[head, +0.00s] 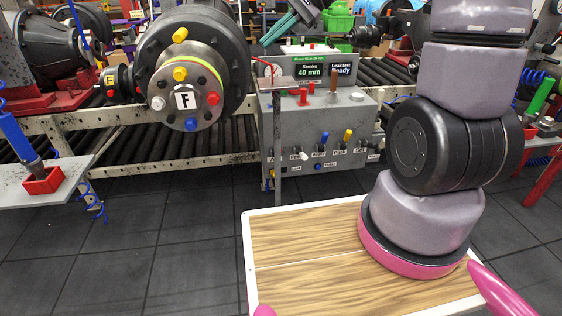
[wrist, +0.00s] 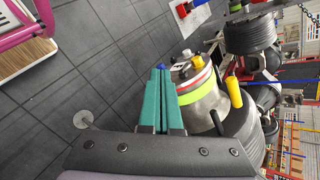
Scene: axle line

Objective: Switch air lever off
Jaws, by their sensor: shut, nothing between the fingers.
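The grey control box (head: 325,125) stands at the middle of the head view, in front of the roller line. Its front carries a row of small levers, including a white-tipped lever (head: 302,155), a blue lever (head: 323,138) and a yellow lever (head: 347,136). Their labels are too small to read surely, so I cannot tell which is the air lever or its position. My gripper (head: 268,40), with teal fingers, shows above and behind the box's top edge in the picture. In the wrist view my gripper (wrist: 161,70) is shut and empty, pointing toward the hub; the levers are not clearly visible there.
A thin post with a small plate (head: 277,130) stands before the box. A blue-handled tool (head: 20,140) sits at left. Dark floor (head: 190,230) is open.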

